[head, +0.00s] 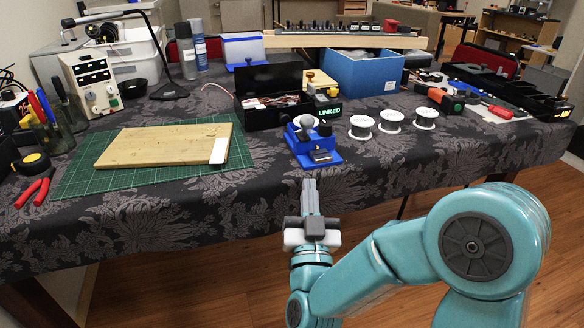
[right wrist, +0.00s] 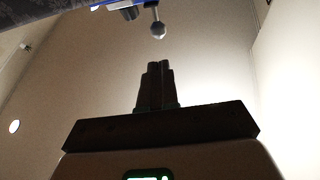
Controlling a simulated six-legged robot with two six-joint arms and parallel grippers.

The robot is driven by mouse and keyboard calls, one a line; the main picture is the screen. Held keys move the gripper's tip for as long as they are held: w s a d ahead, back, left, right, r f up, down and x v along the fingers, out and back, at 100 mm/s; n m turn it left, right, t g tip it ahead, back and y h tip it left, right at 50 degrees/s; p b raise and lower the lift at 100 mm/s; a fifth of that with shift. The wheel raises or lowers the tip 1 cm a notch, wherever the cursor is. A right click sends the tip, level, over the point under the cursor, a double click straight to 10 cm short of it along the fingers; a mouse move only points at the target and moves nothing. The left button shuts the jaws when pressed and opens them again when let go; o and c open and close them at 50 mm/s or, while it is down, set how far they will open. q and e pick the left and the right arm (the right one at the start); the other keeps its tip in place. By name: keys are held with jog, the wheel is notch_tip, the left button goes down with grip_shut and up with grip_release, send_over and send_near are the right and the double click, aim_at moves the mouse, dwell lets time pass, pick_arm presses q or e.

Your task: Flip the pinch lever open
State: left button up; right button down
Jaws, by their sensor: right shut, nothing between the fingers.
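A blue device (head: 300,146) sits near the front edge of the table, with a small sign reading LINKED behind it. A pale round knob (head: 306,121) and a dark grey block (head: 320,156) are on it; which part is the pinch lever I cannot tell for sure. In the right wrist view a ball-ended rod (right wrist: 157,29) shows at the top, near a blue edge. My right gripper (head: 309,182) is shut and empty, just in front of the device and apart from it. It also shows in the right wrist view (right wrist: 160,66), below the ball. My left gripper is out of view.
A wooden board (head: 165,145) lies on a green cutting mat (head: 75,178) to the left. Several white spools (head: 392,120) stand right of the device, and an open black box (head: 268,112) is behind it. The cloth in front of the spools is clear.

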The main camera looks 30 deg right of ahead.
jog(key=b, duration=0.1)
send_near(307, 127)
jog(key=x, duration=0.7)
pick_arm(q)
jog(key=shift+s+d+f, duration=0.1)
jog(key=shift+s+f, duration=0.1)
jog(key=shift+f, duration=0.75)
